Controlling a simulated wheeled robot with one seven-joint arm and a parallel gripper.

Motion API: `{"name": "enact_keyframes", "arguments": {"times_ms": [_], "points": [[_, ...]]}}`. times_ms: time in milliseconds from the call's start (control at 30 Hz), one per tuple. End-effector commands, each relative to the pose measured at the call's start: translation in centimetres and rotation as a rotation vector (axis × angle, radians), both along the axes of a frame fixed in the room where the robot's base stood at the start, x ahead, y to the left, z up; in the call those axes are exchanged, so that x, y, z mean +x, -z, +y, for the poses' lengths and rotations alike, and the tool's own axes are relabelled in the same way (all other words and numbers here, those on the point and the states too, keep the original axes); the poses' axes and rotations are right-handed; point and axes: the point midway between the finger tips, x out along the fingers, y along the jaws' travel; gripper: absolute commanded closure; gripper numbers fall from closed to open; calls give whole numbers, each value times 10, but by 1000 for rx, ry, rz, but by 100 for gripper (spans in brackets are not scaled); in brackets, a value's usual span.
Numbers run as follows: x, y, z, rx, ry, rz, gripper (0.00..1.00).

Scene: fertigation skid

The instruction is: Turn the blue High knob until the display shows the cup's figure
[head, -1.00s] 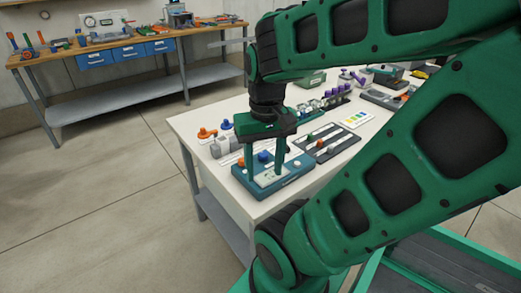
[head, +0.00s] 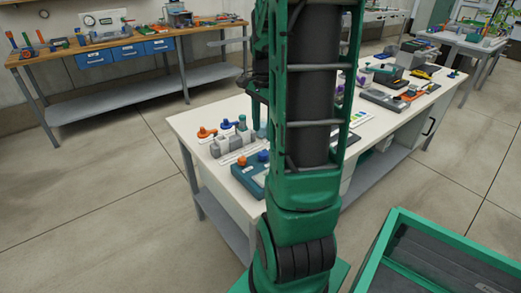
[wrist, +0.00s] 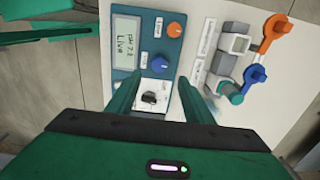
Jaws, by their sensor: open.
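The teal meter box (head: 247,178) stands at the near left corner of the white bench. In the wrist view its face (wrist: 125,76) carries a display (wrist: 127,43) that seems to read "pH 7.2" and "Live". The blue knob (wrist: 160,59) is beside the display, below the orange knob (wrist: 175,29); both show in the head view too, the blue one (head: 263,156) and the orange one (head: 242,160). A black piece (wrist: 151,97) sits on a white patch of the box. My gripper (wrist: 159,76) is open and empty above the box, its fingertips just below the blue knob. I cannot make out a cup.
A grey block (wrist: 235,44) with orange and blue fittings (wrist: 256,73) lies right of the box in the wrist view. The bench (head: 187,124) holds more tools farther back. My arm hides the bench's middle in the head view.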

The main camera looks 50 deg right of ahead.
Motion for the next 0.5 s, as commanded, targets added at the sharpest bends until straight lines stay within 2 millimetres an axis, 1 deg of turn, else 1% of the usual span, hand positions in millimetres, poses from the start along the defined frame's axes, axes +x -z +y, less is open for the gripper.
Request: {"name": "enact_keyframes", "arguments": {"times_ms": [100,300,500], "points": [[-1,22,1,3,-1,3,53],[-2,57,0,3,0,3,53],[-2,80,0,2,-1,3,53]]}}
